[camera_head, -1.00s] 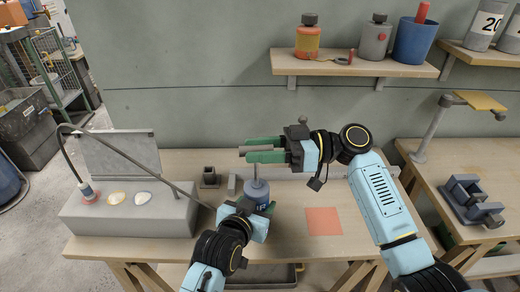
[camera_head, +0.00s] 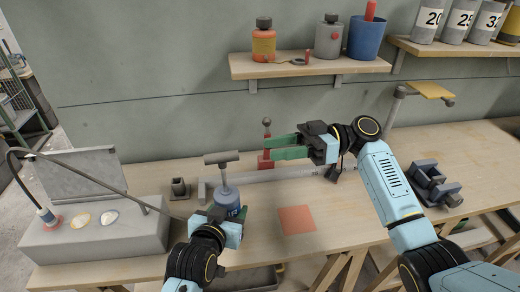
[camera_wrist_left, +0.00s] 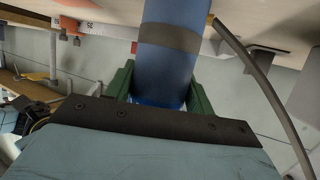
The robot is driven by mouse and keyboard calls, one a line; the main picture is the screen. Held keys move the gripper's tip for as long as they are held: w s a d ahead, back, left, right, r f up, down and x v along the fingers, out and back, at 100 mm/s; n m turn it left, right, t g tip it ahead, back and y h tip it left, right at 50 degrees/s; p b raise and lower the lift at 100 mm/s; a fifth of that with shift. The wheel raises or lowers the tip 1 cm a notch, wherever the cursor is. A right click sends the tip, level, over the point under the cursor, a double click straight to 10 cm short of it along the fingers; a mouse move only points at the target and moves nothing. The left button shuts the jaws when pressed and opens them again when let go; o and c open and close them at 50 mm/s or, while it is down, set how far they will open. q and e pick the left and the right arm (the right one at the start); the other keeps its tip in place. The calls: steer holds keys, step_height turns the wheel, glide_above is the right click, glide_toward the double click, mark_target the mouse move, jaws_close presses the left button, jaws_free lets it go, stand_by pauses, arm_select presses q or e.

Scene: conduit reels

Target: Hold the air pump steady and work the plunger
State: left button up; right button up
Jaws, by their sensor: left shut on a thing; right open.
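The air pump (camera_head: 229,200) stands upright on the bench, a blue cylinder with a grey top. Its plunger rod (camera_head: 224,176) stands out above the top and carries a grey T-shaped handle (camera_head: 221,158). My left gripper (camera_head: 226,218) is shut around the pump body. In the left wrist view the blue body (camera_wrist_left: 167,55) with a grey band sits between the green fingers. My right gripper (camera_head: 270,148) is open and empty, to the right of the handle and apart from it. The pump's foot is partly hidden by the left gripper.
A red fitting with a ball knob (camera_head: 266,126) stands behind the right fingertips. An orange square (camera_head: 297,219) lies on the bench.

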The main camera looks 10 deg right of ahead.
mark_target(222, 161)
steer(key=shift+d, duration=0.3)
steer(key=a, duration=1.3)
steer(key=shift+s+f, duration=0.15)
steer(key=shift+s, duration=0.25)
steer(key=shift+d, duration=0.1)
jaws_close()
